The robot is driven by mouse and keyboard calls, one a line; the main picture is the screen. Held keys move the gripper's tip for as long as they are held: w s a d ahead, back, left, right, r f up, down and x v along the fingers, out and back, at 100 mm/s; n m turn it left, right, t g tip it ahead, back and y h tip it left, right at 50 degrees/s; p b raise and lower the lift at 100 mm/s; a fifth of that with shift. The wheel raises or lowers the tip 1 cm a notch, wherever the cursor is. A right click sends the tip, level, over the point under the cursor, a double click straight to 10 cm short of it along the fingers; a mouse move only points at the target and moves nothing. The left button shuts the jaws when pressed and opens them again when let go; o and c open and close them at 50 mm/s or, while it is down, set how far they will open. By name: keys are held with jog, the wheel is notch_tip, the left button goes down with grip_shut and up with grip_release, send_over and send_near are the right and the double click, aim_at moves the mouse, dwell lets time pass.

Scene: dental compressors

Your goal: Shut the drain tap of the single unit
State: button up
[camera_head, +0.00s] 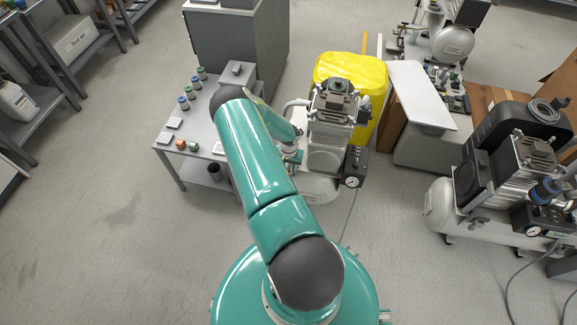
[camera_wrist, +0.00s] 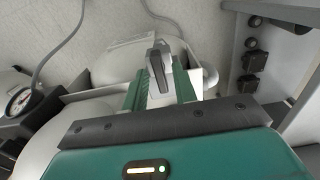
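The single unit (camera_head: 326,150) stands just beyond my arm, its motor block on top of a pale tank (camera_head: 320,188). In the wrist view, a small tap lever (camera_wrist: 157,66), grey with a dark face, stands out in front of the white tank (camera_wrist: 115,62). My gripper (camera_wrist: 160,82) is open, with one green finger on each side of the lever and a gap visible beside it. Whether the fingertips reach past the lever is hard to tell. In the head view my forearm and the unit largely hide the gripper and the tap.
A pressure gauge (camera_wrist: 20,101) sits at the left in the wrist view. A grey table (camera_head: 196,135) with jars and small blocks is left of the unit. A yellow cover (camera_head: 352,72) is behind it; a larger compressor (camera_head: 500,175) stands right. Floor at front left is clear.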

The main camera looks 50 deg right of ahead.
grip_shut()
jog(key=shift+m, duration=0.3)
jog(key=m, duration=1.7)
jog(key=shift+m, duration=0.3)
dwell(0.3)
